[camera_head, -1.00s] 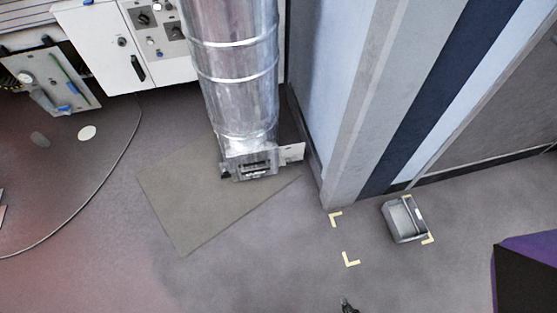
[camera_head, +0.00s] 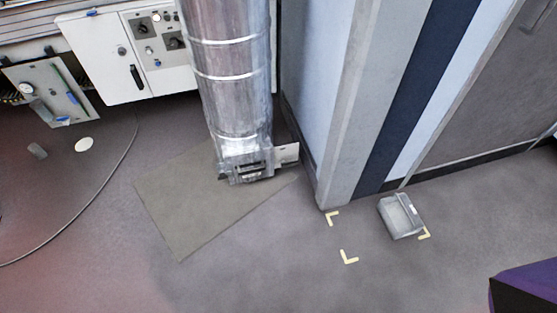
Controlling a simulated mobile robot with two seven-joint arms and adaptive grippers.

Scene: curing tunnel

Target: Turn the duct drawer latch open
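A shiny metal duct (camera_head: 232,75) comes down from the top of the head view to near the floor. At its lower end is a metal drawer housing (camera_head: 246,163) with a dark slot-like front. A pale plate (camera_head: 288,153) sticks out from its right side. The latch itself is too small to tell apart, so I cannot see which way it is turned. Neither of my grippers shows in the view now.
A flat mat (camera_head: 185,215) lies under the duct end. A white control cabinet (camera_head: 130,55) stands left of the duct, a striped wall (camera_head: 335,110) right of it.

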